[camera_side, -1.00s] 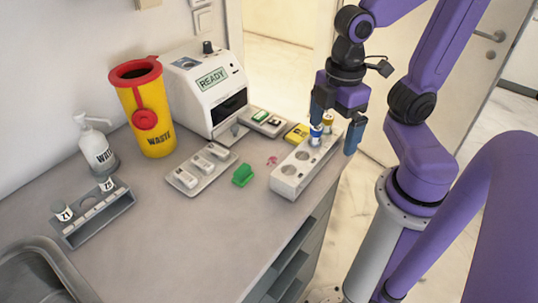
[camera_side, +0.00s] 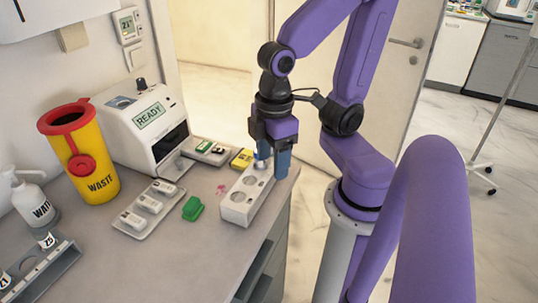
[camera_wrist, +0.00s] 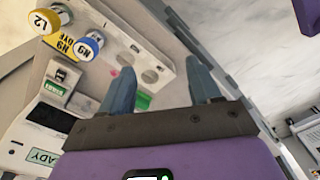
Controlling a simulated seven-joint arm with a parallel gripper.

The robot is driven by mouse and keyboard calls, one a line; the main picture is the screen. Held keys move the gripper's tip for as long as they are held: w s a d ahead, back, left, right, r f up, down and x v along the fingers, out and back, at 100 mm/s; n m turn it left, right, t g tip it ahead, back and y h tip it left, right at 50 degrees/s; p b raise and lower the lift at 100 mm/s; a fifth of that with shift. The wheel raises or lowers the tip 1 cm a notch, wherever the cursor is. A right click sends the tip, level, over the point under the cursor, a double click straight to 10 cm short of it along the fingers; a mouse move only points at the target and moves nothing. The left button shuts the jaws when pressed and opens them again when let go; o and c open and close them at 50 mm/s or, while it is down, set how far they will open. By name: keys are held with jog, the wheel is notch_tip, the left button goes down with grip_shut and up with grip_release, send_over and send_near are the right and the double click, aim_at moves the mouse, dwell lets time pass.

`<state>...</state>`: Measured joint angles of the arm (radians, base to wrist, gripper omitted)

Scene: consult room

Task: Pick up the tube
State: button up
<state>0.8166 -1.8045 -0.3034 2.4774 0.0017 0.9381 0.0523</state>
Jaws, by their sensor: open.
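A white rack (camera_side: 237,211) with round holes stands at the counter's right edge; it also shows in the wrist view (camera_wrist: 118,40). In the wrist view a tube with a blue ring (camera_wrist: 88,47) and a tube with a yellow ring (camera_wrist: 42,22) stand at the left, beyond the fingertips. In the side view the blue tube top (camera_side: 260,159) shows beside my finger and the yellow one is hidden. My gripper (camera_side: 270,166) is open above the rack's far end. Its fingers (camera_wrist: 157,78) point toward the rack's empty holes, with nothing seen between them. Which tube is meant cannot be told.
A green block (camera_side: 193,208) and a tray of white cassettes (camera_side: 125,228) lie left of the rack. A yellow box (camera_side: 242,158) sits behind it. The READY machine (camera_side: 160,142) and the yellow waste bin (camera_side: 95,165) stand farther left. Bare counter lies in front.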

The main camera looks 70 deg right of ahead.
jog(key=w+d+r+m, duration=0.3)
jog(key=w+d+m, duration=0.1)
jog(key=w+m, duration=0.4)
jog(key=w+d+r+m, duration=0.35)
jog(key=w+m, duration=0.35)
jog(key=m, duration=0.3)
jog(key=s+d+r+m, duration=0.3)
jog(key=s+d+m, duration=0.45)
jog(key=m, duration=0.55)
jog(key=f, duration=1.1)
jog(key=shift+s+a+f, duration=0.25)
jog(key=shift+s+f, duration=0.05)
jog(key=shift+s, duration=0.1)
jog(key=f, duration=0.4)
jog(key=shift+a+f, duration=0.1)
jog(key=shift+a, duration=0.3)
jog(key=shift+f, duration=0.6)
